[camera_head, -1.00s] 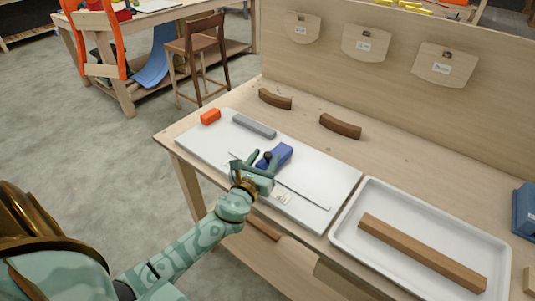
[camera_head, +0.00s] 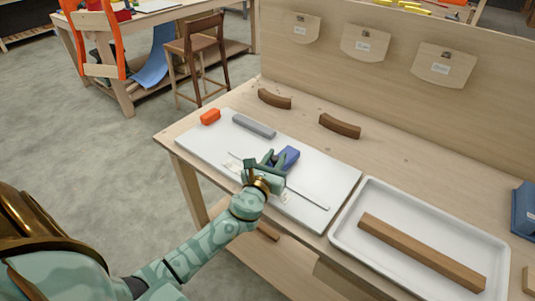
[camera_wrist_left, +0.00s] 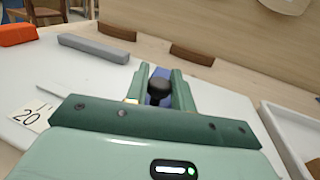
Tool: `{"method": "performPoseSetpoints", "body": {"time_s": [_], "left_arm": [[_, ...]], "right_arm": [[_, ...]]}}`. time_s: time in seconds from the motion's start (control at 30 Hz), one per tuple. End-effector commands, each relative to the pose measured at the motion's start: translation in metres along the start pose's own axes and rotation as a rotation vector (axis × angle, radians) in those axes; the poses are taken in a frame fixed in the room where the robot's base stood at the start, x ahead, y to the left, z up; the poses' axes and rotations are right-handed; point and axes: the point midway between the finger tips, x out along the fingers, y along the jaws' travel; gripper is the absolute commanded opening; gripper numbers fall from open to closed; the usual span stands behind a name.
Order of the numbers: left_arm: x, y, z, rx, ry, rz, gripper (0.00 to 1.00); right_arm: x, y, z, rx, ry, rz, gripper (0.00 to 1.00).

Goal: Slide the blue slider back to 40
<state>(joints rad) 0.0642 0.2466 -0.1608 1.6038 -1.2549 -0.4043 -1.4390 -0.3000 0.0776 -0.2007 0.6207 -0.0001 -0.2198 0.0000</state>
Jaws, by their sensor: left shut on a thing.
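The blue slider (camera_head: 290,155) sits on the white board (camera_head: 320,180), over a thin rail. My left gripper (camera_head: 267,159) is at the slider's near side. In the left wrist view, the gripper (camera_wrist_left: 161,87) has its two fingers closed around the slider's black knob (camera_wrist_left: 159,91). The slider's blue body (camera_wrist_left: 161,73) shows behind the knob, partly hidden by the fingers. A label reading 20 (camera_wrist_left: 30,115) lies on the board at left in that view. No label reading 40 can be made out. My right gripper is not in view.
An orange block (camera_head: 210,117) and a grey bar (camera_head: 254,125) lie at the board's far left. Two curved brown pieces (camera_head: 340,126) lie behind on the bench. A white tray (camera_head: 345,240) holding a wooden bar (camera_head: 420,252) stands to the right.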

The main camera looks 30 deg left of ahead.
Motion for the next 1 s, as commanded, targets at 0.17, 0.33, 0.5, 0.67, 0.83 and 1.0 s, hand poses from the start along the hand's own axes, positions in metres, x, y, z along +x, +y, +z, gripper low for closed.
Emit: {"method": "performPoseSetpoints", "body": {"time_s": [0.17, 0.33, 0.5, 0.67, 0.83, 1.0], "left_arm": [[-0.014, -0.051, -0.001, -0.006, 0.004, -0.003, 0.0], [-0.023, -0.084, -0.001, -0.003, 0.004, -0.002, 0.0], [-0.026, -0.095, -0.001, -0.002, 0.003, -0.003, 0.0], [-0.027, -0.096, -0.001, -0.003, 0.004, -0.005, 0.0], [-0.027, -0.096, -0.001, -0.004, 0.004, -0.007, 0.45], [-0.026, -0.095, -0.001, -0.002, 0.003, -0.004, 0.45]], "right_arm": [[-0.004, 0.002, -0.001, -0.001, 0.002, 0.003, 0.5], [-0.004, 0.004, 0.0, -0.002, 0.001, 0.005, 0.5], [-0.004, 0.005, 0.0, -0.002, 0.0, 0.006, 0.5], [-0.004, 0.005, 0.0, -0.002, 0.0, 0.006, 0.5], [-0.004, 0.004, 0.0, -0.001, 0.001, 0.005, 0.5], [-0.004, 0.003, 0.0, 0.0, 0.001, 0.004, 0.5]]}}
